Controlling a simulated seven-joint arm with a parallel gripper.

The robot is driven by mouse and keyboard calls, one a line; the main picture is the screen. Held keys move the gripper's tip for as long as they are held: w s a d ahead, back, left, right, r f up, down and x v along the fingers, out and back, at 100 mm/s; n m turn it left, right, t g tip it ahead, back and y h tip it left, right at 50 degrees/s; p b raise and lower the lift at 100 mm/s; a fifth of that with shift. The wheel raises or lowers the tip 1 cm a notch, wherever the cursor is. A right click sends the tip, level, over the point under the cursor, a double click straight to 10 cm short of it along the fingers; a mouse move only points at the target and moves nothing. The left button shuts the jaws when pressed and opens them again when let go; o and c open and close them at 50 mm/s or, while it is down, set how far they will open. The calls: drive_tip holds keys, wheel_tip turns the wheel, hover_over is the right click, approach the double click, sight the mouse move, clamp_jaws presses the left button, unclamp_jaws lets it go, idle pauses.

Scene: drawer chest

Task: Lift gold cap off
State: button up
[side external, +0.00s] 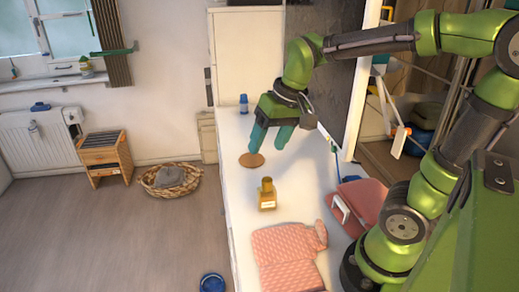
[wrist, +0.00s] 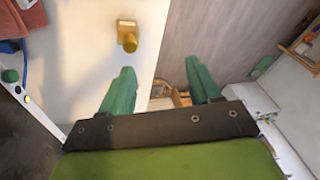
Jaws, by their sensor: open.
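A small gold bottle (side external: 267,202) stands upright on the white counter, with a gold cap (side external: 266,184) on its top. The bottle also shows near the top of the wrist view (wrist: 129,42), left of centre, where its cap (wrist: 125,25) is hard to tell apart from the body. My gripper (side external: 268,146) is above the counter, farther back than the bottle and apart from it. Its two green fingers (wrist: 160,68) are spread with nothing between them, and the bottle lies beyond the left fingertip in the wrist view.
A round brown disc (side external: 251,160) lies on the counter (side external: 236,222) below my gripper. A blue bottle (side external: 243,104) stands at the back. A pink quilted cloth (side external: 288,258) and a folded pink item (side external: 362,204) lie toward the front and right. The counter's left edge drops to the floor.

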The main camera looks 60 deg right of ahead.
sight(267, 179)
drive_tip(key=shift+w+d+m+g+h, duration=0.6)
drive_tip(key=shift+w+d+g, duration=1.2)
drive_tip(key=shift+d, duration=0.7)
wheel_tip(267, 179, down, 16)
drive_tip(key=shift+r, duration=0.1)
clamp_jaws()
